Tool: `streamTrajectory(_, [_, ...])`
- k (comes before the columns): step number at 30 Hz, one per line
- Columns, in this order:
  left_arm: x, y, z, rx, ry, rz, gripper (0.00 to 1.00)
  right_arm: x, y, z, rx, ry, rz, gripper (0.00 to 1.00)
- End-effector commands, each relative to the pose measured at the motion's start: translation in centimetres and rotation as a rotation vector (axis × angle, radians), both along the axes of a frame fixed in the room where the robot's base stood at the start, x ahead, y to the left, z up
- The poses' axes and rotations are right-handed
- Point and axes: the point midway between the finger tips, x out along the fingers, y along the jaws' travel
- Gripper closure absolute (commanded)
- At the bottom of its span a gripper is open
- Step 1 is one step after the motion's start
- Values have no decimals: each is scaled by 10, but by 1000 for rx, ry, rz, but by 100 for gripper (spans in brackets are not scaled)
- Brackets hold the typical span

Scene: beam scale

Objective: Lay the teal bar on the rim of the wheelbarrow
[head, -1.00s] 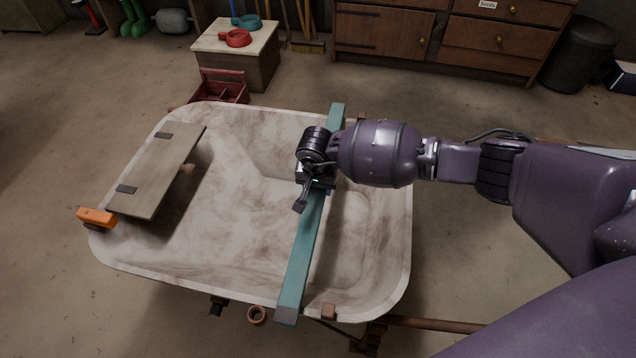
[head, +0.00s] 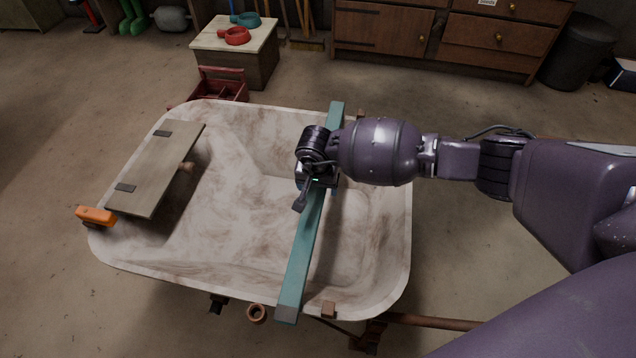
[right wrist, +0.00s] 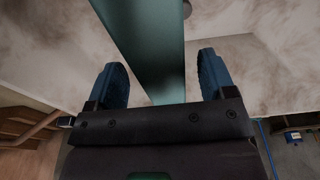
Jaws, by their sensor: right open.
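The teal bar (head: 306,245) lies across the wheelbarrow (head: 230,215), spanning from its far rim to its near rim right of the middle. My right gripper (head: 306,186) is over the bar's middle. In the right wrist view the two blue fingers (right wrist: 162,82) stand apart on either side of the bar (right wrist: 150,40), with gaps visible between fingers and bar. My left gripper is not in view.
A wooden board (head: 160,168) with dark pads lies on the wheelbarrow's left side. An orange clamp-like piece (head: 96,215) is at the left rim. A red tool carrier (head: 221,87) and a small table (head: 236,45) stand beyond. The basin is otherwise empty.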

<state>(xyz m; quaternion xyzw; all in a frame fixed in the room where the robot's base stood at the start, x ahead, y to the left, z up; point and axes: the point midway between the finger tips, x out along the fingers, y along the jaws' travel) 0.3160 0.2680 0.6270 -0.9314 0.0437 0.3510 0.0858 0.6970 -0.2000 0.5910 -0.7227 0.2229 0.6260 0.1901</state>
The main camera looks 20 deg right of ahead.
Motion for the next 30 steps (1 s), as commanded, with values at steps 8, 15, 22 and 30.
streamTrajectory(8, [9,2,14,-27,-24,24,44,-1,4,67,0,-19,2,24])
streamTrajectory(15, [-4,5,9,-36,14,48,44,-7,7,97,0,-14,1,24])
streamTrajectory(22, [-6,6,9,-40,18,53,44,-10,8,105,0,-7,1,24])
streamTrajectory(30, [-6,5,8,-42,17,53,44,-10,8,105,1,-6,0,24])
